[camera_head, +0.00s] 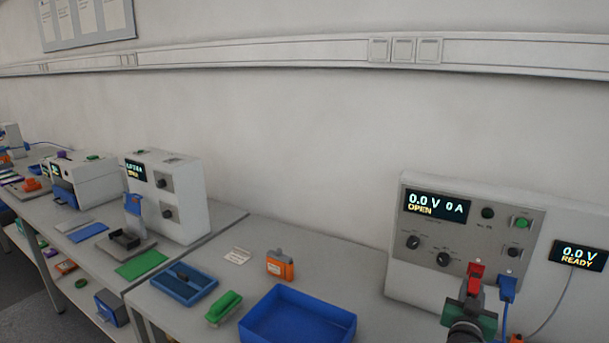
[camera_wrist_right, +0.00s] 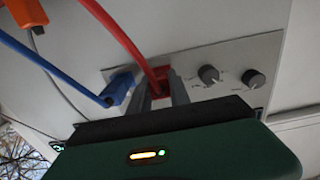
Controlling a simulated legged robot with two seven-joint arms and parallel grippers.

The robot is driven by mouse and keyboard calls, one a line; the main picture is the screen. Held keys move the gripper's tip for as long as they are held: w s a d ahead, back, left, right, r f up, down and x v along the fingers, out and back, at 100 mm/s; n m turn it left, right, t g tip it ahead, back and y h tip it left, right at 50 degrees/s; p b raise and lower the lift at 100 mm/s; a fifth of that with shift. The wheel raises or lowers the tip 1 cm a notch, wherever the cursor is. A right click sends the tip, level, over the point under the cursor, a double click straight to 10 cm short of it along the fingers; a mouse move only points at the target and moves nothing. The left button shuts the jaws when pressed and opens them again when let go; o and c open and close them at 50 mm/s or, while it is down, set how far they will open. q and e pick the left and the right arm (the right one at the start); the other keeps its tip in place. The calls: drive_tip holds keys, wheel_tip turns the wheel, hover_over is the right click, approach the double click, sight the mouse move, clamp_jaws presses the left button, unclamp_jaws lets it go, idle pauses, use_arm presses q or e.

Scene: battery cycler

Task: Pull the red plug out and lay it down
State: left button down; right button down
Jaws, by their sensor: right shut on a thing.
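The red plug (camera_head: 475,270) is at the front panel of the cycler (camera_head: 395,260) at the right of the head view. My right gripper (camera_head: 472,292) is shut on it from the front. In the right wrist view the gripper's two grey fingers (camera_wrist_right: 161,92) stand on either side of the red plug (camera_wrist_right: 159,78), and a red cable runs up from it. I cannot tell whether the plug is fully seated in its socket. My left gripper is not in view.
A blue plug (camera_head: 507,287) sits close to the right of the red one. A blue bin (camera_head: 297,318), an orange block (camera_head: 280,265), a green brush-like piece (camera_head: 223,307) and a blue tray (camera_head: 184,284) stand on the bench to the left. Bare bench lies between bin and cycler.

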sight(472, 295)
drive_tip(key=shift+v, duration=2.1)
